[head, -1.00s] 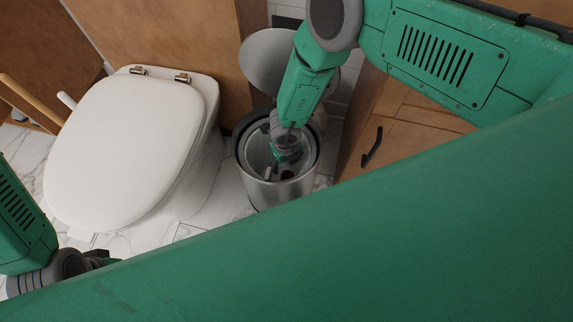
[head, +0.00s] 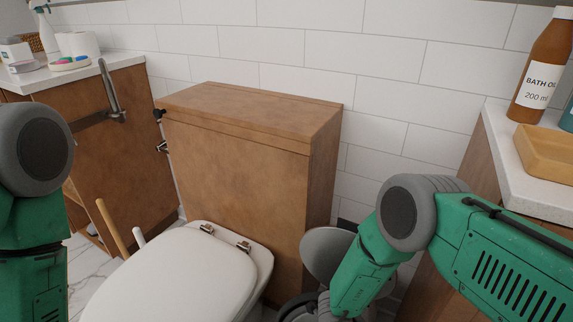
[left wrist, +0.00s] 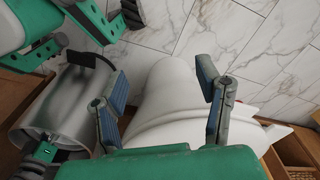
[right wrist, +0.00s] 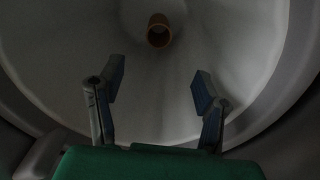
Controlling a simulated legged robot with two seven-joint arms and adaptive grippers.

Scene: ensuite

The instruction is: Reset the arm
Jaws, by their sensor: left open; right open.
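My right arm reaches down to the steel bin (left wrist: 85,95) beside the toilet (head: 180,275); its gripper is below the head view. In the right wrist view my right gripper (right wrist: 158,86) is open and empty, inside the bin. A small brown tube (right wrist: 159,30) lies in the bin beyond the fingertips, apart from them. The bin's raised round lid (head: 326,252) shows in the head view. My left arm is at the left edge of the head view. In the left wrist view my left gripper (left wrist: 162,85) is open and empty, over the white toilet (left wrist: 165,110).
A wooden cistern box (head: 240,150) stands behind the toilet. A counter (head: 535,190) at right bears a bath oil bottle (head: 545,70) and a wooden dish (head: 550,152). A cabinet (head: 125,150) stands at left. Wooden (head: 112,228) and white handles rise beside the toilet.

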